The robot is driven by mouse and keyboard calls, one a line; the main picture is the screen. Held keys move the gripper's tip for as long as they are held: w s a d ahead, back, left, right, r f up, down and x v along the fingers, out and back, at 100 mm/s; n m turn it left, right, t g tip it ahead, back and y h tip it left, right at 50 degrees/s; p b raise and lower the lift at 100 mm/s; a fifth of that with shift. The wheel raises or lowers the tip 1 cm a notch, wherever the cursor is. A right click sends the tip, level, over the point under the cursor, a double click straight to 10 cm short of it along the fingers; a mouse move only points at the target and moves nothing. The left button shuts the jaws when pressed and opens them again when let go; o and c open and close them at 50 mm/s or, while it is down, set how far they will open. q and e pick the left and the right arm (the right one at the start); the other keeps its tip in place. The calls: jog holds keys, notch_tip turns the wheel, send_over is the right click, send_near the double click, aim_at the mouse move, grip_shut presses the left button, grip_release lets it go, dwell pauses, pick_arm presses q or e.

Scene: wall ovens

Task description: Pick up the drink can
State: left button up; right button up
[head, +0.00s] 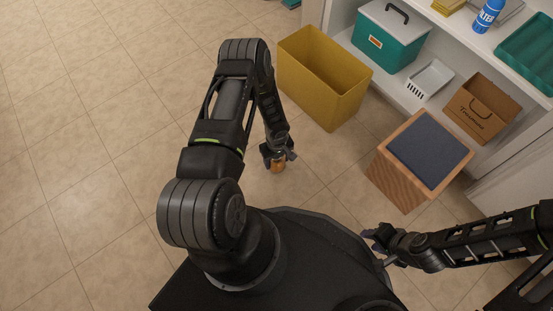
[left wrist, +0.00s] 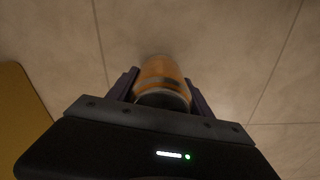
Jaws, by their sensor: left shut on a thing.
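The drink can (head: 279,167) is orange with a silver end. It is between the fingers of my left gripper (head: 278,157), which is shut on it. In the left wrist view the can (left wrist: 162,82) sits between the two dark fingers (left wrist: 162,90), its metal end towards the camera. Tiled floor shows behind the can; I cannot tell whether it touches the floor. My right gripper (head: 376,242) is beside my base at the right, apart from the can; its finger gap is not clear.
A yellow open bin (head: 322,80) stands just beyond the left gripper. A wooden stool with a dark cushion (head: 428,150) is to the right. Shelves behind hold a teal box (head: 390,38), a white basket (head: 430,80) and a brown crate (head: 482,108). The floor at left is clear.

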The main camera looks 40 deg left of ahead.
pick_arm(q)
notch_tip(320, 180, up, 10)
jog(key=p, duration=0.4)
